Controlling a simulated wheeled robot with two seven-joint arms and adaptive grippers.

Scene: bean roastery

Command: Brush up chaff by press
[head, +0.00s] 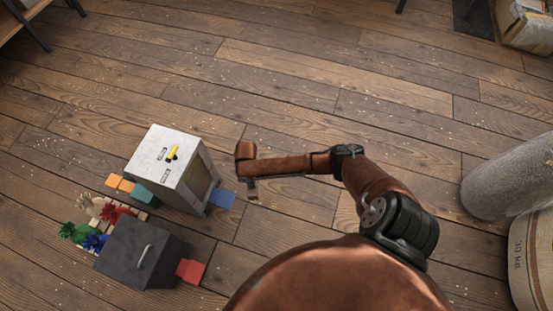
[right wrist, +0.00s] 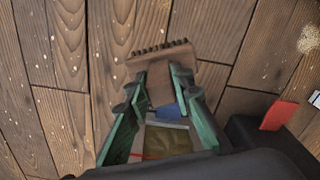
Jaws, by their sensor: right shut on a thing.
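My right gripper (right wrist: 160,80), with green fingers, is shut on a brown brush (right wrist: 163,55). The brush has a wide head with a row of dark bristle tufts and points away from the wrist. In the head view my right arm reaches left over the floor, its end just right of a white box (head: 165,160), perhaps the press. This box has a yellow handle on top, small labels and an olive panel on its right side. A pale speckled patch (right wrist: 309,39), possibly chaff, lies at the upper right of the right wrist view. My left gripper is out of view.
A dark grey box (head: 127,252) with a handle stands near the white box. A blue tile (head: 222,200), a red tile (head: 190,271), orange and teal blocks and colourful tufted items lie around them. A grey cylinder (head: 505,182) and a sack stand right. The upper floor is mostly clear, with pale specks.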

